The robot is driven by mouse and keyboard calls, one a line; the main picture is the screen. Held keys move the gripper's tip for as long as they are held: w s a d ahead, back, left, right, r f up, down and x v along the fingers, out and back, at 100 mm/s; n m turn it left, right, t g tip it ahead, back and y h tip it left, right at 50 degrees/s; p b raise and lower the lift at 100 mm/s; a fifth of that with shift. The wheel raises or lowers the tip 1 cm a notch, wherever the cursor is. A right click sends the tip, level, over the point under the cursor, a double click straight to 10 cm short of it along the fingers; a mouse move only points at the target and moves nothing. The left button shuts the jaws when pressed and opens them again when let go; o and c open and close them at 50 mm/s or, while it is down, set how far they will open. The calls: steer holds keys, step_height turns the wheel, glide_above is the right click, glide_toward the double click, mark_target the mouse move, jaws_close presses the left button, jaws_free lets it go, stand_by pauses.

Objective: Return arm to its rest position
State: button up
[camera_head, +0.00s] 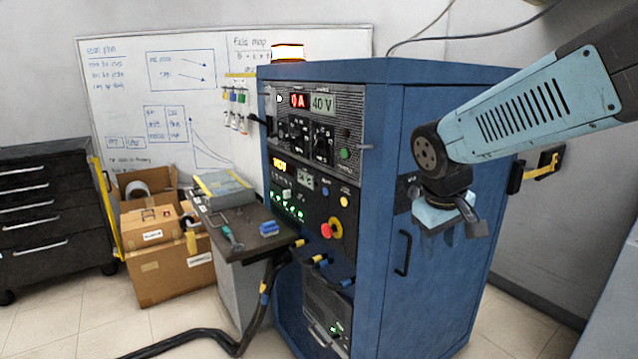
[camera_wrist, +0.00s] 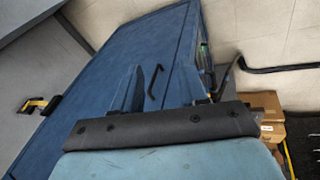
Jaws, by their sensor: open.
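My arm (camera_head: 540,100) reaches in from the right edge in the head view, with its light blue forearm slanting down to the left. My gripper (camera_head: 455,236) hangs from its end, fingers pointing down, in front of the right side of the blue cabinet (camera_head: 385,240). In the wrist view my gripper (camera_wrist: 158,88) shows two blue fingers spread apart with nothing between them. The cabinet side (camera_wrist: 110,75) with its dark handle (camera_wrist: 154,82) lies beyond them. I cannot tell the exact gap to the cabinet.
The cabinet front carries a red knob (camera_head: 331,228) and displays. A small side table (camera_head: 255,240) holds tools. Cardboard boxes (camera_head: 165,265), a drawer chest (camera_head: 50,215) and a black hose (camera_head: 215,338) are at left. A yellow-handled wall fixture (camera_head: 543,168) is behind the cabinet at right.

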steer(key=s+d+r+m+t+y, duration=0.1)
steer(key=s+r+m, duration=0.3)
steer(key=s, duration=0.6)
steer(key=shift+r+t+y, duration=0.5)
steer(key=shift+t+y, duration=0.1)
steer(key=shift+s, duration=0.15)
stand_by(1.1)
